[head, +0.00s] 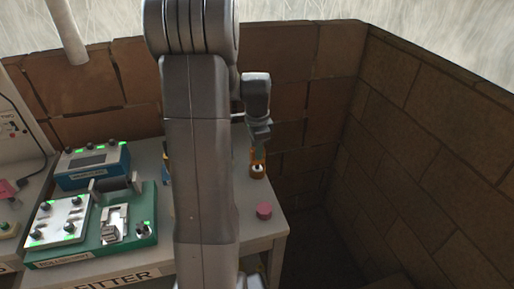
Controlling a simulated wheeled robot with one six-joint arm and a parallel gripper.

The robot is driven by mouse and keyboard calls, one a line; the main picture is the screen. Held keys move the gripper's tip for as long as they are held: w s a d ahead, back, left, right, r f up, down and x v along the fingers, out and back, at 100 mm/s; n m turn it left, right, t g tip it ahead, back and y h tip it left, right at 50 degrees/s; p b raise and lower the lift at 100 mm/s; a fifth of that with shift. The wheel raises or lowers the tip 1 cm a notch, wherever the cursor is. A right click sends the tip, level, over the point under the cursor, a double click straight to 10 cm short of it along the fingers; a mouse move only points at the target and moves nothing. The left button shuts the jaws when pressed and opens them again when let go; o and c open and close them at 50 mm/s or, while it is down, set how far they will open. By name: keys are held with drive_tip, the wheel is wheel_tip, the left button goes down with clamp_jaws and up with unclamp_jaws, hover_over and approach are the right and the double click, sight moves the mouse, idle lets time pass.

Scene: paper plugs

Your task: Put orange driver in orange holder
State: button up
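My gripper (258,152) points down over the far right part of the table, right of my arm's large grey link. A small orange piece shows at its lower end; I cannot tell whether this is the orange driver or part of the gripper. Directly below is a small brown-orange round piece (257,174) with a pale top, which may be the orange holder. The gripper's end and this piece overlap in the view, so I cannot tell whether they touch. The finger opening is too small to make out.
A pink cylinder (264,211) stands near the table's (262,232) right edge. On the left are a green-based device (148,203), a white panel with knobs (58,222) and a blue box (92,167). Brick walls (430,150) close in behind and right. My arm hides the table's middle.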

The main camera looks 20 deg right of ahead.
drive_tip(key=o, duration=0.3)
wheel_tip(320, 180, up, 12)
drive_tip(key=shift+r, duration=0.15)
idle(0.4)
